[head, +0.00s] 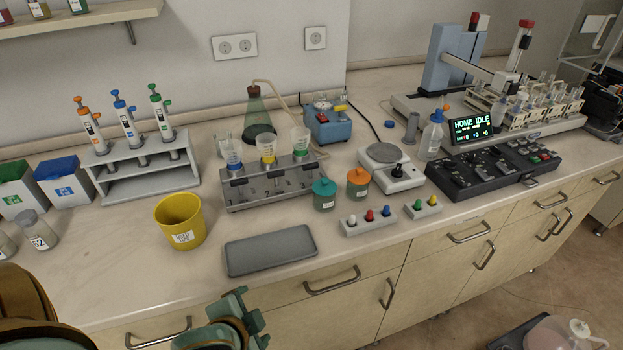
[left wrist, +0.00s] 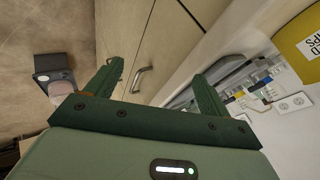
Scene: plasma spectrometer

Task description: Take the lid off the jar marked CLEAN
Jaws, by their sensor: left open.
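Two small jars stand together near the bench's front middle in the head view. One has a teal lid and greenish body (head: 324,195). Each jar has a white label, too small to read, so I cannot tell which is marked CLEAN. My left gripper (head: 240,316) is low at the bottom of the head view, in front of the cabinets and well short of the jars. In the left wrist view its fingers (left wrist: 157,75) are apart and empty. My right gripper is not in view.
A grey tray (head: 270,250) lies at the bench's front edge, with a yellow bin (head: 180,221) to its left. A tube rack (head: 270,188) stands left of the jars. Button boxes (head: 368,221) sit in front of them, and a round-plated device (head: 390,170) to the right.

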